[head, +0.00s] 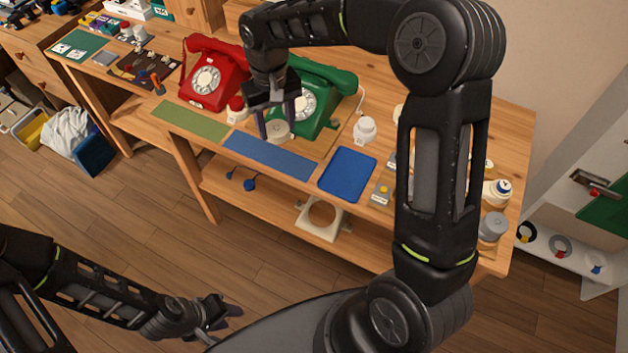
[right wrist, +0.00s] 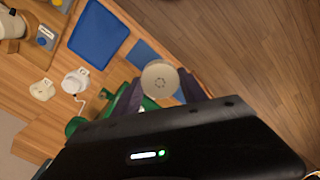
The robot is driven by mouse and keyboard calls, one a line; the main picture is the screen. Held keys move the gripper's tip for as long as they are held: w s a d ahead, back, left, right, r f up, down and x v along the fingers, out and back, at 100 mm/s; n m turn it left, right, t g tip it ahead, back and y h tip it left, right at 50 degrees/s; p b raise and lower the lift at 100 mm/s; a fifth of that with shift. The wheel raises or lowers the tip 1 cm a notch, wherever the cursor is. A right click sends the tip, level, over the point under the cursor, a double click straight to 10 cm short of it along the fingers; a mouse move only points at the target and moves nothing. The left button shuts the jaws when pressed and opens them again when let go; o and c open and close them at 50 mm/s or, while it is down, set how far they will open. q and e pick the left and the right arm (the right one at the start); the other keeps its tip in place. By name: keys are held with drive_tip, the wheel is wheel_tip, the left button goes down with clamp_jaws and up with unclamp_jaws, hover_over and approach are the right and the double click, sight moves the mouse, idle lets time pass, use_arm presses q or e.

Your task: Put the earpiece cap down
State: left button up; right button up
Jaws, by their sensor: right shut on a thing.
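The earpiece cap (head: 278,130) is a round cream disc with small holes in its middle. My right gripper (head: 277,122) is shut on it, with one finger on each side. In the right wrist view the cap (right wrist: 160,79) sits between the fingertips, over the table side. In the head view it appears in front of the green phone (head: 321,90), by the far edge of the long blue mat (head: 268,155). I cannot tell whether it touches anything beneath. My left gripper (head: 222,313) is low at the front, away from the table; its jaw opening is unclear.
The red phone (head: 215,77) stands left of the green one. A white round part (head: 364,130) and a blue tray (head: 347,174) are to the right. A green mat (head: 190,121) lies at the left. The mats and tray look bare.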

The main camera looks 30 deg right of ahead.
drive_tip(key=shift+w+a, duration=0.1)
drive_tip(key=shift+a, duration=0.05)
drive_tip(key=shift+s+d+f+n, duration=0.2)
drive_tip(key=shift+s+d+n, duration=0.1)
drive_tip(key=shift+d+n, duration=0.4)
drive_tip(key=s+d+f+n+b, duration=0.1)
drive_tip(key=s+d+n, duration=0.4)
drive_tip(key=n, duration=0.5)
drive_tip(key=s+d+f+n+b, duration=0.1)
drive_tip(key=s+d+f+n, duration=0.2)
drive_tip(key=n, duration=0.8)
drive_tip(key=shift+s+d+f, duration=0.35)
drive_tip(key=shift+s+d, duration=0.6)
drive_tip(key=shift+d, duration=0.6)
drive_tip(key=shift+f, duration=3.15)
